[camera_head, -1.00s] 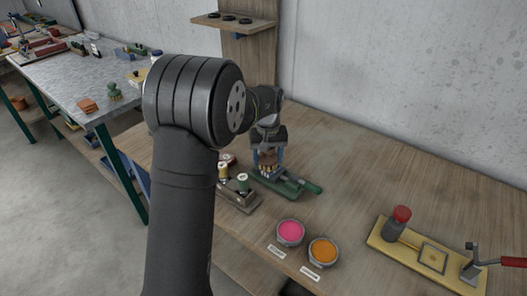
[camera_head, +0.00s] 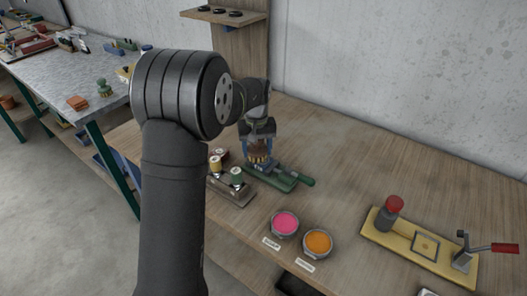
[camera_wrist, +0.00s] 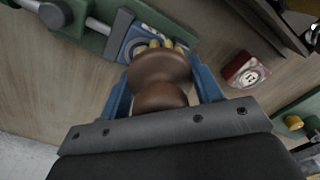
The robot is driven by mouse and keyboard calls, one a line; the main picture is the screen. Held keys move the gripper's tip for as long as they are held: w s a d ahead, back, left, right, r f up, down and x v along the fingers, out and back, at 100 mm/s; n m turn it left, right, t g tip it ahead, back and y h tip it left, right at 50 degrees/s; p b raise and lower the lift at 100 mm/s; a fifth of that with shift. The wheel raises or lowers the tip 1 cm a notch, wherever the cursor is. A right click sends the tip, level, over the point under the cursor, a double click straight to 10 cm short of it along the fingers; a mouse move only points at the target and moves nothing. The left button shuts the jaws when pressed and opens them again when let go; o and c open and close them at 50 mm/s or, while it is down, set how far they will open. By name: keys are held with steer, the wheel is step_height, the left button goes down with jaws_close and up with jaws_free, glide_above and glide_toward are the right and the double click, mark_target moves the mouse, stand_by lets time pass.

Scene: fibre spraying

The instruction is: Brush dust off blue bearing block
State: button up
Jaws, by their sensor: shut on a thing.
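My gripper (camera_wrist: 162,90) has blue fingers shut on a brush with a round brown wooden handle (camera_wrist: 160,75). In the wrist view its yellow bristles (camera_wrist: 160,44) point at the blue bearing block (camera_wrist: 132,40), which sits against the grey jaw of a green vise (camera_wrist: 158,14). The brush hides part of the block; I cannot tell whether the bristles touch it, and dust is not clear. In the head view my gripper (camera_head: 258,148) holds the brush (camera_head: 258,157) low over the vise (camera_head: 283,183).
A rack with several spools (camera_head: 236,176) stands just left of the vise. A pink bowl (camera_head: 285,223) and an orange bowl (camera_head: 318,242) lie in front. A yellow board (camera_head: 385,246) with a red-capped jar is at right. The bench behind is clear.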

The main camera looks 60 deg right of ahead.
steer(key=shift+w+r, duration=0.1)
steer(key=shift+w, duration=0.2)
steer(key=shift+r, duration=4)
steer(key=shift+a, duration=0.1)
